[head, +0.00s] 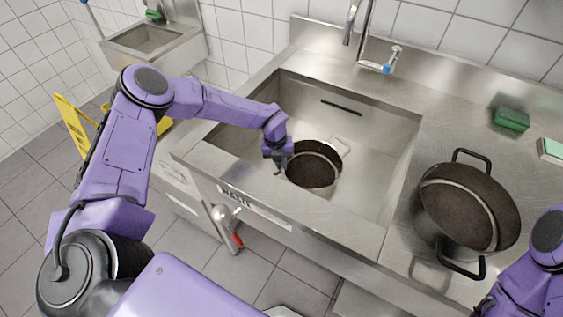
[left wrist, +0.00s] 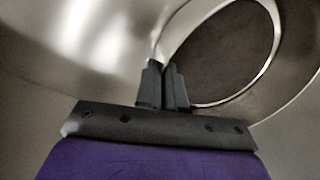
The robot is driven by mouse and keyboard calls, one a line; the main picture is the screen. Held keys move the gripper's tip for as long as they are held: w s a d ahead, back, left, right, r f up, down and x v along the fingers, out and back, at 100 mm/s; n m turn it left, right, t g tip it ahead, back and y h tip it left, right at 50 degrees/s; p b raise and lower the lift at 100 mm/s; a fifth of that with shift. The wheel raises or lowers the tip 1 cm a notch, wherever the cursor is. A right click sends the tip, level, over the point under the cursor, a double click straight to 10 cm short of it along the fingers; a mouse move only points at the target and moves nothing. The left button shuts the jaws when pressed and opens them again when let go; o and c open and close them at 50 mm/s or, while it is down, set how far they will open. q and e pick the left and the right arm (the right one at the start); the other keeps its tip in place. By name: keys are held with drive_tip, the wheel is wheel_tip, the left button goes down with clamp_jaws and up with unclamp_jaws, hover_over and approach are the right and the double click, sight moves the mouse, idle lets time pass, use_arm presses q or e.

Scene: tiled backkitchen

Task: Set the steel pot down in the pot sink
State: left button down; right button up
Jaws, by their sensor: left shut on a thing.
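A steel pot with a dark brown inside (head: 314,165) is in the pot sink (head: 375,130), in the basin's near left part in the head view. My left gripper (head: 279,165) reaches down into the sink at the pot's left side. In the left wrist view its two fingers (left wrist: 162,85) are closed together on the rim of the steel pot (left wrist: 235,50). A pale handle shows on the pot's far side. Whether the pot's base touches the sink floor I cannot tell. My right arm shows at the lower right edge; its gripper fingers are not visible.
A larger pot with black handles (head: 468,208) stands on the steel drainboard (head: 440,130) to the right. A green sponge (head: 511,118) lies behind it. A faucet (head: 362,40) rises at the sink's back. The right part of the basin is clear.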

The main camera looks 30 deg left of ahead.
use_arm(q)
drive_tip(key=c, duration=1.2)
unclamp_jaws()
drive_tip(key=shift+f, duration=0.15)
drive_tip(key=shift+c, duration=0.2)
drive_tip(key=shift+r+p, duration=0.3)
drive_tip(key=shift+r, duration=0.1)
wheel_tip(320, 180, up, 12)
drive_tip(key=a+b, duration=0.1)
drive_tip(key=b, duration=0.1)
drive_tip(key=shift+s+a+f, duration=0.2)
drive_tip(key=shift+s+f, duration=0.05)
drive_tip(key=shift+s, duration=0.1)
